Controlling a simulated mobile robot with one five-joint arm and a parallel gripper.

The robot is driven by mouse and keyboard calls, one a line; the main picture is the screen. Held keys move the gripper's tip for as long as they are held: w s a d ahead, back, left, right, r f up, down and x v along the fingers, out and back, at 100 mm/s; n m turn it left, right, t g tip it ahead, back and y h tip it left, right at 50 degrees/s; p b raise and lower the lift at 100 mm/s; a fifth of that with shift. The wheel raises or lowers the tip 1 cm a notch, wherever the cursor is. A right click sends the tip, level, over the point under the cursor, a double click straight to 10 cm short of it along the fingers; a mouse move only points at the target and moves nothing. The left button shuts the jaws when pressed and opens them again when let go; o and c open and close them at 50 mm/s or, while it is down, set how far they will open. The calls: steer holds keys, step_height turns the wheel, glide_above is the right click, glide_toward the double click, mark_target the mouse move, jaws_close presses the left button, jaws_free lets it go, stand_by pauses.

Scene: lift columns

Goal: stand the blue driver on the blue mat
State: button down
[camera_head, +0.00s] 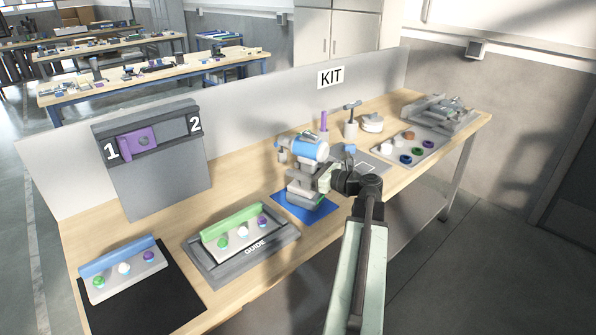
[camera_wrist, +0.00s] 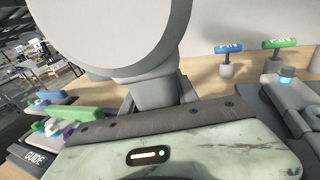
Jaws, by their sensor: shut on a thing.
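The blue driver (camera_head: 309,148) has a blue barrel and a grey body, and stands roughly upright over the blue mat (camera_head: 322,215). My gripper (camera_head: 326,180) reaches in from the right and is shut on the driver's grey part. In the wrist view the driver's large grey round part (camera_wrist: 105,30) fills the upper middle, and a narrower grey neck lies between my fingers (camera_wrist: 158,95). The driver's foot is over the mat, but I cannot tell whether it touches. My gripper hides part of the driver's right side.
Left of the mat is the GUIDE tray (camera_head: 243,250) with a green-backed block. A blue-backed block (camera_head: 122,270) sits on a black mat, below a grey 1-2 panel (camera_head: 160,185). To the right are a grey pad (camera_head: 372,165), T-handled pins (camera_head: 351,128) and a tray of rings (camera_head: 408,150).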

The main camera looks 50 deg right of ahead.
steer(key=shift+f, duration=0.2)
steer(key=c, duration=0.8)
jaws_free()
steer(key=shift+c, duration=0.2)
steer(key=v, duration=0.8)
